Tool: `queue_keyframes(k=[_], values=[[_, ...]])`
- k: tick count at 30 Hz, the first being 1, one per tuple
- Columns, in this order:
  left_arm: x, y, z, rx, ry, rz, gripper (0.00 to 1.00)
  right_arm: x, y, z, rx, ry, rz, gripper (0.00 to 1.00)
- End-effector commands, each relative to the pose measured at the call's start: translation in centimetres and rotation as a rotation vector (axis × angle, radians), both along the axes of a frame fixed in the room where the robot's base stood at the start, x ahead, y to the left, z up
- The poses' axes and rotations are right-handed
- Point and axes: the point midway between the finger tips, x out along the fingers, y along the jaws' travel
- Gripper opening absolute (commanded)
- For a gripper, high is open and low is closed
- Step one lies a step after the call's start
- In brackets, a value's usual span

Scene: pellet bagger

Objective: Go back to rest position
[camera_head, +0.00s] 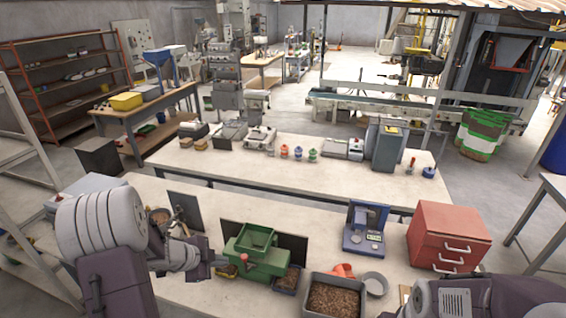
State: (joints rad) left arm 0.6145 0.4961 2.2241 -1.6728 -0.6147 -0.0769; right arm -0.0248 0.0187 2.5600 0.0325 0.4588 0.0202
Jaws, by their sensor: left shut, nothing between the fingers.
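My left arm reaches in from the left over the near bench (320,200).
A grey bin of brown pellets (335,300) stands on the near bench, right of the green machine. A blue scale (365,228) and a red drawer cabinet (447,237) are further right. A second bench (300,177) stands behind.

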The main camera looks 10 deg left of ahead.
Motion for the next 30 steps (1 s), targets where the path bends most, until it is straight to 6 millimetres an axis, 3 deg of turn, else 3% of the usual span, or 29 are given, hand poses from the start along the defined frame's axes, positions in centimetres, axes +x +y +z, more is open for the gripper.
queue_keyframes(k=[2, 7, 9, 12, 14, 17, 21, 24, 27, 30], values=[[0.6, -1.6, -1.9, 0.007, -0.011, -0.044, 0.00, 0.0, 0.0, -2.3, 0.000, 0.000, 0.000, 0.47], [2.8, -9.1, -5.0, 0.021, -0.106, -0.153, 0.00, 0.0, 0.0, -10.0, 0.000, 0.001, 0.000, 0.47], [3.7, -11.0, -6.2, 0.013, -0.134, -0.055, 0.00, 0.0, 0.0, -13.1, 0.000, 0.001, 0.000, 0.47], [3.3, -11.5, -8.3, -0.015, -0.104, 0.187, 0.00, 0.0, 0.0, -16.5, 0.000, 0.001, 0.000, 0.47], [1.9, -11.1, -10.1, -0.043, -0.043, 0.360, 0.00, 0.0, 0.0, -18.1, 0.000, 0.001, 0.000, 0.47], [-2.7, -10.1, -13.4, -0.102, 0.132, 0.670, 0.00, 0.0, 0.0, -19.6, 0.000, 0.001, 0.000, 0.47], [-10.5, -9.6, -16.0, -0.173, 0.441, 1.043, 0.00, 0.0, 0.0, -18.9, 0.000, 0.000, 0.000, 0.47], [-14.0, -10.4, -17.0, -0.195, 0.592, 1.177, 0.00, 0.0, 0.0, -18.8, 0.000, 0.000, 0.000, 0.47], [-15.4, -10.8, -17.2, -0.188, 0.655, 1.216, 0.00, 0.0, 0.0, -18.8, 0.000, 0.000, 0.000, 0.47], [-15.5, -10.7, -17.2, -0.184, 0.659, 1.219, 0.00, 0.0, 0.0, -18.8, 0.000, 0.000, 0.000, 0.47]])
